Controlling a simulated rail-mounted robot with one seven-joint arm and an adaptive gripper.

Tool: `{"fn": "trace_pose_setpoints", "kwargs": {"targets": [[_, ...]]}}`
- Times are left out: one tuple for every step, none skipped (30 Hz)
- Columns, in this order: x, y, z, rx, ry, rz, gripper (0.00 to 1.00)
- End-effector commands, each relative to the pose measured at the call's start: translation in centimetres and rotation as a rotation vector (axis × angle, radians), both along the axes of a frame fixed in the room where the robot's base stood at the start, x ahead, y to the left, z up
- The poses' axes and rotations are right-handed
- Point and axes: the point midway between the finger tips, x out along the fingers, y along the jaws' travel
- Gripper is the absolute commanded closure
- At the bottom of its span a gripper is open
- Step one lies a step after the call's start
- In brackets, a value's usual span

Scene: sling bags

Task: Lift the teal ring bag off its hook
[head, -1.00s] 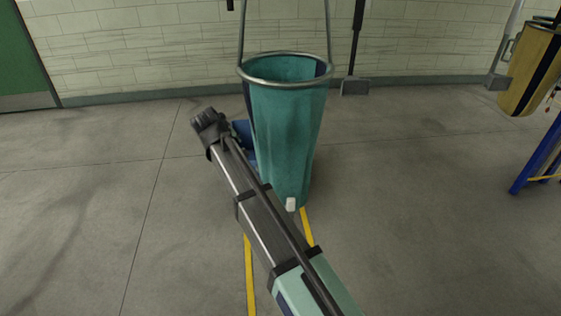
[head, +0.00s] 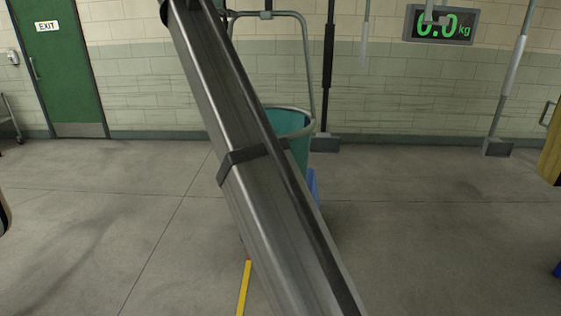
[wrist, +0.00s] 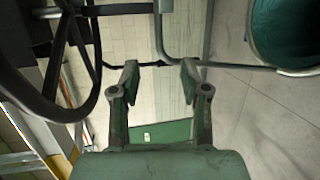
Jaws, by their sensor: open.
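The teal ring bag (head: 299,157) hangs behind my long arm in the head view, which hides much of it. Its grey metal ring and tall grey handle (head: 303,60) rise to a dark hook (head: 265,14) at the top. In the wrist view, the bag's dark teal inside (wrist: 296,28) shows at the upper right. A bent grey tube (wrist: 158,32), seemingly the handle, runs past the fingertips. My gripper (wrist: 160,66) is open, with nothing seen held. I cannot tell whether the tube lies between the fingers or beyond them. The gripper is out of the head view.
A black curved loop (wrist: 92,85) and yellow-and-grey framing stand close at the wrist view's left. A dark post (head: 328,75) stands behind the bag. A scale display (head: 441,24) reading 0.0 kg hangs upper right. Open floor (head: 110,210) lies left.

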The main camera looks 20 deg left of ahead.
Motion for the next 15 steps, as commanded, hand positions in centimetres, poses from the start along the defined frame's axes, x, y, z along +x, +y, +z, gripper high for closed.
{"fn": "trace_pose_setpoints", "kwargs": {"targets": [[0.7, 0.0, 0.0, -0.002, 0.001, -0.001, 0.54], [1.2, 0.0, -0.1, -0.001, 0.002, -0.002, 0.54], [1.9, -0.1, -0.2, -0.002, 0.003, -0.003, 0.54], [2.5, -0.1, -0.3, -0.002, 0.003, -0.003, 0.54], [3.1, -0.1, -0.3, -0.002, 0.002, -0.003, 0.54], [3.9, -0.1, -0.5, -0.002, 0.002, -0.003, 0.54], [4.5, -0.1, -0.6, -0.001, 0.003, -0.003, 0.54], [5.1, -0.1, -0.8, -0.001, 0.004, -0.004, 0.54], [5.9, -0.1, -0.9, 0.000, 0.003, -0.003, 0.54], [6.4, -0.1, -1.0, 0.001, 0.003, -0.002, 0.54], [7.0, -0.1, -1.1, 0.001, 0.004, -0.002, 0.54], [7.8, -0.1, -1.3, 0.001, 0.004, -0.002, 0.54], [8.3, -0.1, -1.4, 0.001, 0.004, -0.002, 0.54], [8.8, -0.1, -1.5, 0.001, 0.003, -0.002, 0.54], [9.4, -0.1, -1.7, 0.001, 0.003, -0.002, 0.54]]}}
